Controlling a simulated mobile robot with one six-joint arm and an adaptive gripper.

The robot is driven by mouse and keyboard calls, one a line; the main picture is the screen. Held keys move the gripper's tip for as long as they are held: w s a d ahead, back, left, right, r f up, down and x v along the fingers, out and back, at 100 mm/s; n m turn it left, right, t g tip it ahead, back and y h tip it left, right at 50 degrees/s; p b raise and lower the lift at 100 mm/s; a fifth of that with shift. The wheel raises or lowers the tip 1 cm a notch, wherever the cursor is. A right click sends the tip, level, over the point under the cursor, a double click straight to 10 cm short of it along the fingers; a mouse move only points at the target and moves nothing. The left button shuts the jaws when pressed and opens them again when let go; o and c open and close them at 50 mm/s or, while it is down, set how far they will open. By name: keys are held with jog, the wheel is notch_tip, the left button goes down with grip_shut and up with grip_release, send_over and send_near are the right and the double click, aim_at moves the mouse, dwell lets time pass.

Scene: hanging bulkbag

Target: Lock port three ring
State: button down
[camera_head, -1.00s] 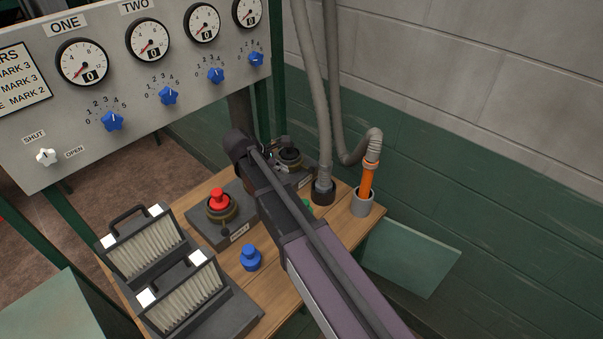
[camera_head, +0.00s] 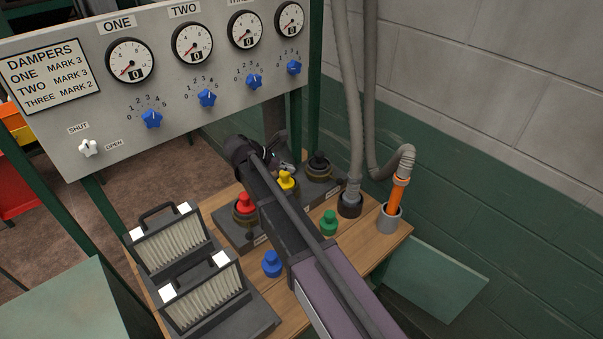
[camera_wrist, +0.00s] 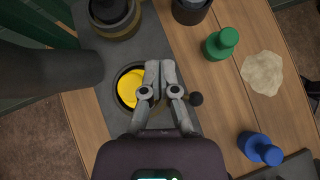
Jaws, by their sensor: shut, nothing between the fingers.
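A row of ports stands on the bench. In the head view one holds a red plug (camera_head: 246,204), one a yellow plug (camera_head: 287,181) and the farthest a black plug (camera_head: 318,166). I cannot read the port labels, so which is port three is unclear. In the wrist view the yellow plug (camera_wrist: 130,88) sits inside a dark ring, and a dark ball knob (camera_wrist: 196,99) lies to its right. The black-plugged port's brownish ring (camera_wrist: 118,30) is above it. My gripper (camera_wrist: 160,68) is shut and empty over the yellow port's right side; contact is unclear. It also shows behind my arm in the head view (camera_head: 285,160).
A hose enters a dark socket (camera_head: 350,206); an orange-ended hose stands in a grey cup (camera_head: 389,217). Filter blocks (camera_head: 205,295) fill the bench's near left. The gauge panel (camera_head: 180,110) rises behind.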

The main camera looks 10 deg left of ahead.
jog(key=b, duration=1.1)
send_near(335, 179)
jog(key=d+f, duration=0.2)
jog(key=f, duration=0.1)
jog(key=d+f, duration=0.1)
jog(key=f, duration=0.1)
jog(key=shift+w+d, duration=0.2)
jog(key=shift+d, duration=0.2)
jog(key=shift+b+x, duration=0.55)
jog(key=shift+x, duration=0.45)
